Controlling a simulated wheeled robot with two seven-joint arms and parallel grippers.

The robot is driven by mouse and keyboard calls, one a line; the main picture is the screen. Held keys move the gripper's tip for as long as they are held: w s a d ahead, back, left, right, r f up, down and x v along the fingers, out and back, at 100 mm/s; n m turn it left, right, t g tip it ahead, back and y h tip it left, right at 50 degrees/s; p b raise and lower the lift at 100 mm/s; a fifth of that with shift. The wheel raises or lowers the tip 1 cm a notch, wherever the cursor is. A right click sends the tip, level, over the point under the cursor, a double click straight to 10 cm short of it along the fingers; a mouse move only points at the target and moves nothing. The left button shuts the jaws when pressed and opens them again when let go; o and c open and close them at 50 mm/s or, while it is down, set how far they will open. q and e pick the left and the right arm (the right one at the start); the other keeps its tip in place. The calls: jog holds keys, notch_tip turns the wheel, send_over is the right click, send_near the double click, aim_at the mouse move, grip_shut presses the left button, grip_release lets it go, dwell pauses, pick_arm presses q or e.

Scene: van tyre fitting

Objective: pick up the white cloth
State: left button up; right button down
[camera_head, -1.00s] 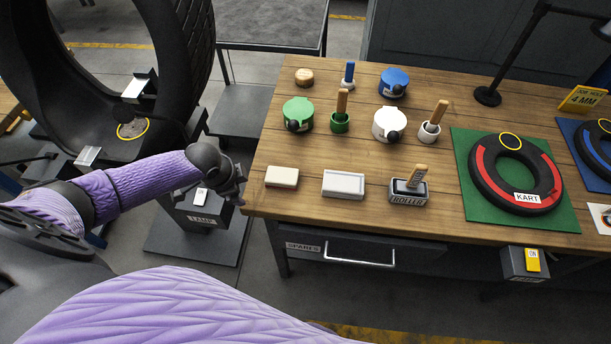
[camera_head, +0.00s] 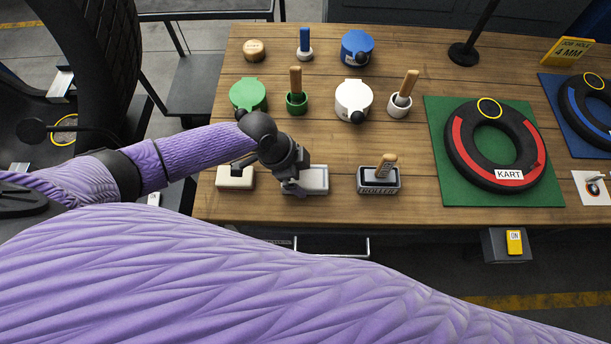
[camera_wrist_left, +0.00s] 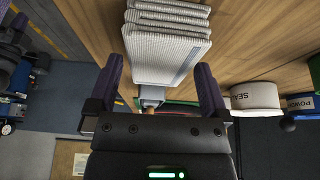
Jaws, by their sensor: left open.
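The white cloth (camera_head: 318,181) is folded, with a blue-edged side, and lies near the front edge of the wooden bench. It also shows in the left wrist view as a ribbed, folded stack (camera_wrist_left: 165,50). My left gripper (camera_head: 291,186) is over the left part of the cloth in the head view and hides some of it. In the left wrist view my left gripper (camera_wrist_left: 159,75) is open, with the cloth ahead of and between its two fingers. I cannot tell whether the fingers touch it. My right gripper is not in view.
On the wooden bench (camera_head: 420,208), an off-white block (camera_head: 235,178) lies left of the cloth and a roller in a grey holder (camera_head: 378,182) stands to its right. Behind are a green pot (camera_head: 248,95), a white pot (camera_head: 352,98) and brushes. A kart tyre (camera_head: 494,145) lies on a green mat.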

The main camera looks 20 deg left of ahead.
aim_at(303, 176)
pick_arm(q)
jog(key=shift+x, duration=1.05)
jog(key=shift+f+b, duration=0.1)
jog(key=shift+b, duration=0.2)
jog(key=c, duration=0.9)
notch_tip(303, 176, up, 10)
jog(key=p, duration=0.3)
jog(key=shift+p, duration=0.3)
jog(key=shift+c, duration=0.2)
